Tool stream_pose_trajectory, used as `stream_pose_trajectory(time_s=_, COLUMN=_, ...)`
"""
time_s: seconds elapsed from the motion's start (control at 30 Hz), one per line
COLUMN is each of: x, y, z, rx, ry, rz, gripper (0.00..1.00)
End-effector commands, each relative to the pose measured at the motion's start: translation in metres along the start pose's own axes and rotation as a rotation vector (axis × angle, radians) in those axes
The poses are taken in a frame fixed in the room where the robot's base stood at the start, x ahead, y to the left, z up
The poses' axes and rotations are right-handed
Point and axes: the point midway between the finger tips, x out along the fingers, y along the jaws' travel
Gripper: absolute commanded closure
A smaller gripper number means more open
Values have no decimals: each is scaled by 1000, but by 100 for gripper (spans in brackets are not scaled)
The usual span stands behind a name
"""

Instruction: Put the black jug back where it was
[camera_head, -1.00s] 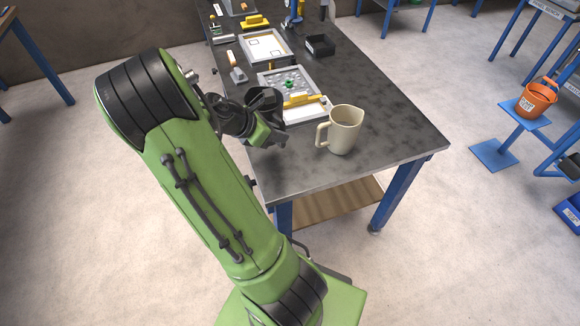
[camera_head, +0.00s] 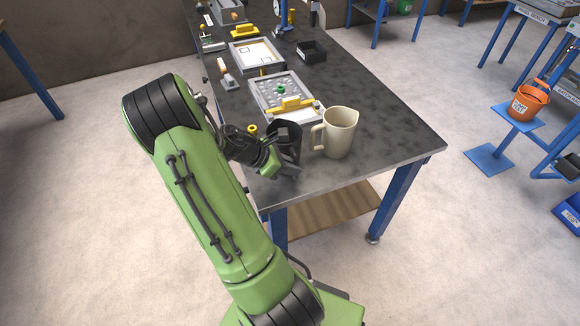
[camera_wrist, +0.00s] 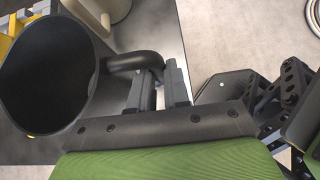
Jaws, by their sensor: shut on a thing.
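The black jug (camera_head: 287,140) is upright at the near left corner of the dark bench (camera_head: 390,138), just left of the beige jug (camera_head: 340,132). In the wrist view the black jug (camera_wrist: 45,85) shows its round open mouth, and its handle points to the right. My gripper (camera_wrist: 158,85) is shut on that handle. In the head view my gripper (camera_head: 277,165) is partly hidden beside the jug. I cannot tell whether the jug's base touches the bench top.
A grey tray with a yellow-handled piece (camera_head: 290,104) lies just behind the jugs. A black open box (camera_head: 312,51) and another framed tray (camera_head: 257,55) are farther back. The bench top right of the beige jug is clear.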

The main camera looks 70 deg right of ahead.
Motion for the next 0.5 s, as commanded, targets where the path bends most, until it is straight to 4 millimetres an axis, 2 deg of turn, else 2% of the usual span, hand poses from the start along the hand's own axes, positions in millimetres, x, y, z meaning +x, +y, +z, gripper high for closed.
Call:
stream_pose_trajectory(time_s=0.1, x=2, y=0, z=-1, rx=1, ry=-2, rz=0, gripper=100)
stream_pose_trajectory(time_s=0.13, x=2, y=0, z=-2, rx=-1, ry=0, rz=0, gripper=81)
stream_pose_trajectory(time_s=0.27, x=1, y=0, z=-2, rx=-1, ry=0, rz=0, gripper=61)
stream_pose_trajectory(time_s=0.3, x=1, y=0, z=-2, rx=-1, ry=0, rz=0, gripper=58)
stream_pose_trajectory(time_s=0.5, x=1, y=0, z=-1, rx=-1, ry=0, rz=0, gripper=58)
